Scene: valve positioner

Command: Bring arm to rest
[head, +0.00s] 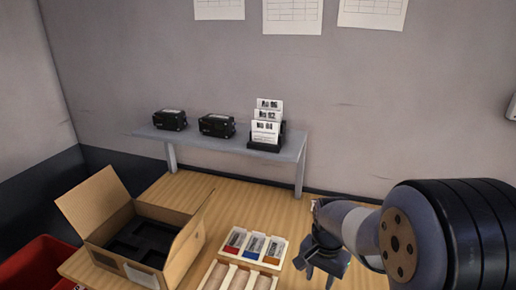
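My gripper (318,272) shows at the lower right, dark, at the end of my grey and black arm (450,235). It points down above the wooden table (235,205), to the right of a tray with coloured packets. I see no object in it, but the view does not show clearly whether its fingers are apart. My arm hides the right part of the table.
An open cardboard box (190,250) with a black insert stands at the left, beside a red bin (35,265). A cream tray (284,243) holds packets. A raised grey shelf (225,146) carries two black devices (216,125) and a card holder (266,144).

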